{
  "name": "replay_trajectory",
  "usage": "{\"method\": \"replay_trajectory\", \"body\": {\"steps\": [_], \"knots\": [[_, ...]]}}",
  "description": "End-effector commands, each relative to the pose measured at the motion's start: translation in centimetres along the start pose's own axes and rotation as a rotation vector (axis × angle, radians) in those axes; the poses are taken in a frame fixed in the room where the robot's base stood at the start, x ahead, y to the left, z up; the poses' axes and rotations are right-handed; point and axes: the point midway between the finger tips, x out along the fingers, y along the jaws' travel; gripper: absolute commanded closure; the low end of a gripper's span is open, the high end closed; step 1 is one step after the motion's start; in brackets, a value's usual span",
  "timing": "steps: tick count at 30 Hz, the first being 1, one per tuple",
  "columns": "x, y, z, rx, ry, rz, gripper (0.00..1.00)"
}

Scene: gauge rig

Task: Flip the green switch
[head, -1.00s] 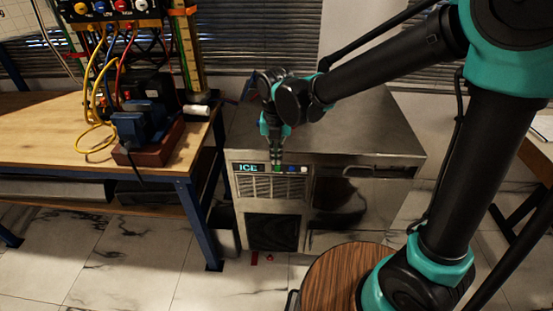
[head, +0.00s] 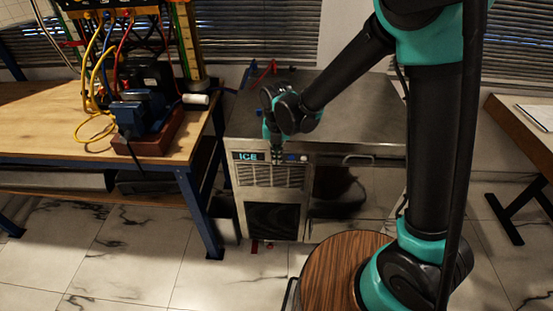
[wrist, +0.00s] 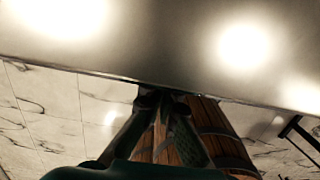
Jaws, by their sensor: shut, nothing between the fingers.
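The steel ice machine (head: 330,110) has a front panel with a lit ICE label (head: 247,156) and a row of small controls. My gripper (head: 277,160) points down at the panel's upper edge, just right of the label. Its fingers are shut and empty, and they also show in the wrist view (wrist: 163,97). The green switch cannot be made out now; the gripper covers that part of the row. Whether the fingertips touch it, and which way it is set, I cannot tell. A blue control (head: 290,157) shows just right of the fingers.
A wooden workbench (head: 50,135) with a blue vise (head: 140,112) and cables stands at the left. A vent grille (head: 270,176) lies below the controls. Blue and red items (head: 262,75) lie at the back of the machine top, which is otherwise mostly clear.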

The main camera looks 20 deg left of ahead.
Motion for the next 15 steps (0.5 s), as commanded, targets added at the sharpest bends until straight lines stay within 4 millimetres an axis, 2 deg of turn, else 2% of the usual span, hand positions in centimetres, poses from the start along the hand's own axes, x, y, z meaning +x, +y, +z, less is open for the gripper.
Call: {"method": "replay_trajectory", "body": {"steps": [8, 12, 15], "knots": [[0.03, 0.01, -0.01, 0.0, -0.009, 0.0, 1.0], [0.37, 0.04, 0.27, -0.003, -0.103, 0.0, 1.0], [0.34, -0.02, 0.49, 0.001, -0.104, -0.001, 1.0]]}}
